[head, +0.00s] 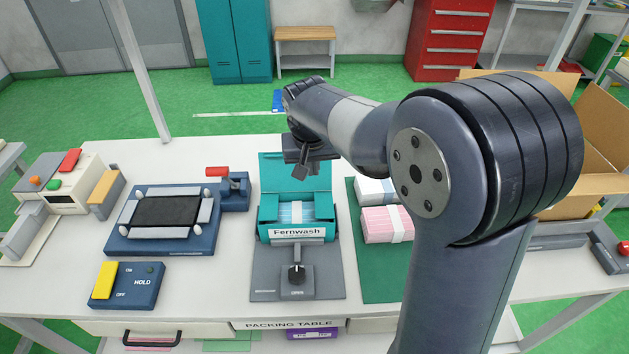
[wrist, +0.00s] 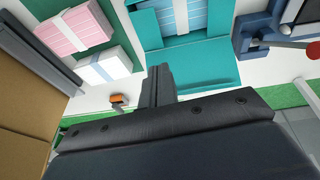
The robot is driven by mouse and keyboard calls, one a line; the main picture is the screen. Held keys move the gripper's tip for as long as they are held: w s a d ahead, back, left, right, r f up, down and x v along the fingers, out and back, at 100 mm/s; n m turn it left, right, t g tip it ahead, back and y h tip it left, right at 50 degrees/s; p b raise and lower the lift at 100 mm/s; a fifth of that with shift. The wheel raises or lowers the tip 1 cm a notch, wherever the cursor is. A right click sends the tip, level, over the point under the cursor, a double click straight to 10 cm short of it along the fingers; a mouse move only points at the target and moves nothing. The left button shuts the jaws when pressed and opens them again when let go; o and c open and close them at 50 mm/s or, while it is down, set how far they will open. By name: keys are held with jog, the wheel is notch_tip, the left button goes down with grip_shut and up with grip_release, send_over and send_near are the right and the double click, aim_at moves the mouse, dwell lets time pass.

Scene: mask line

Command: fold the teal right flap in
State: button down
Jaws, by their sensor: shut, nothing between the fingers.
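The teal box (head: 265,231) labelled Fernwash sits in the grey fixture, its tall back lid (head: 272,167) standing open. Pale blue masks (head: 294,212) lie inside. A teal flap (head: 324,208) shows at the box's right side; its exact angle is hard to tell. In the wrist view the box appears reversed, with the lid (wrist: 190,60) nearest me and the masks (wrist: 185,18) beyond. My gripper (head: 301,171) is shut and empty, above the back lid and partly covering it; its fingers also show in the wrist view (wrist: 157,78).
A dark blue fixture (head: 162,243) and a HOLD switch box (head: 127,287) stand to the left. An open cardboard box (head: 592,150) is at the far right.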

aim_at(318, 206)
jog(key=shift+m+y, duration=0.3)
jog(key=shift+y, duration=0.1)
jog(key=x, duration=0.4)
jog(key=d+p+x, duration=0.1)
jog(key=x, duration=0.3)
jog(key=s+d+x, duration=0.1)
jog(key=x, duration=0.3)
jog(key=shift+w+f+p, duration=0.15)
jog(key=shift+f+p, duration=0.2)
jog(key=shift+f, duration=0.7)
jog(key=shift+f, duration=0.1)
jog(key=shift+a+f+b, duration=0.15)
jog(key=shift+f+b, duration=0.3)
jog(key=shift+b, duration=0.3)
jog(key=shift+s+f, duration=0.15)
jog(key=shift+s, duration=0.05)
